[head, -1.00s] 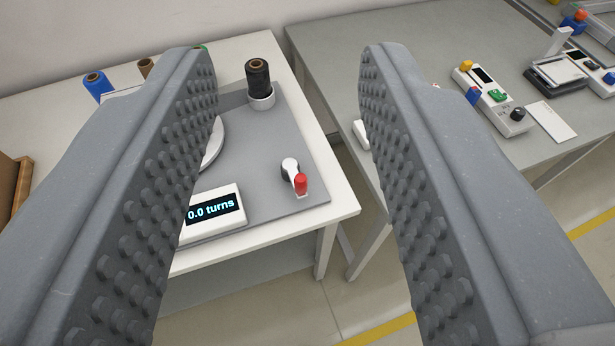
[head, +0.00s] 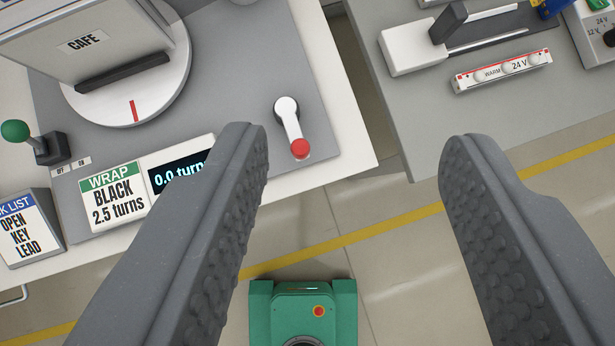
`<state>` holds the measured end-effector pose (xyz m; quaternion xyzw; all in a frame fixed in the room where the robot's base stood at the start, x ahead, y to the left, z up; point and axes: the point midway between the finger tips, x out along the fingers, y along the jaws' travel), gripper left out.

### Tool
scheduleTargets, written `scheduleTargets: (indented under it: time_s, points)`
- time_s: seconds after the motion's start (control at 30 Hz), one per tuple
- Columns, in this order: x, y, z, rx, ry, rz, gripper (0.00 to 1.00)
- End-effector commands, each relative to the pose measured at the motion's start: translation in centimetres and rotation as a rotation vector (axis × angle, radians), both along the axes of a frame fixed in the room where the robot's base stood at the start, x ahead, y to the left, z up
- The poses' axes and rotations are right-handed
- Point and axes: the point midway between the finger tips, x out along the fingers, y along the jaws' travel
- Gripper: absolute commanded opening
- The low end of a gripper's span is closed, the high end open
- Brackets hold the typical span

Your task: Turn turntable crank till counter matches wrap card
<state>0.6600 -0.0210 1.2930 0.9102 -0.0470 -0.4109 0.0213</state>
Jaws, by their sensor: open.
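The crank (head: 288,122) has a white arm and a red knob (head: 300,149). It sits on the grey base plate near the table's front right corner, its knob toward the front edge. The counter (head: 174,172) reads 0.0 turns, its right end hidden by my left finger. The wrap card (head: 114,198) beside it reads BLACK 2.5 turns.
A green-knobbed lever (head: 30,137) with OFF and ON labels stands left. A list card (head: 22,228) reads OPEN KEY LEAD.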

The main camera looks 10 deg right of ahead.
Motion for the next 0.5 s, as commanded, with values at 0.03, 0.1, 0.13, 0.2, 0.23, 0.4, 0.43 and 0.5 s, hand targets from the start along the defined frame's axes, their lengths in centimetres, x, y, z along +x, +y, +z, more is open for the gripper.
scheduleTargets:
  time_s: [0.03, 0.1, 0.13, 0.2, 0.23, 0.4, 0.43, 0.5]
  points:
    - [1.1, -0.1, -0.7, -0.001, 0.04, -0.001, 0.46]
    - [2.3, -0.2, -2.4, 0.002, 0.1, -0.002, 0.46]
    - [2.6, -0.2, -3.1, 0.003, 0.126, -0.002, 0.46]
    - [3.7, -0.1, -4.8, 0.005, 0.183, 0.002, 0.46]
    - [4.0, -0.1, -5.4, 0.005, 0.208, 0.003, 0.46]
    - [5.7, 0.1, -9.8, 0.019, 0.354, 0.013, 0.46]
    - [5.9, 0.2, -10.6, 0.022, 0.379, 0.017, 0.46]
    - [6.3, 0.4, -12.4, 0.028, 0.439, 0.026, 0.46]
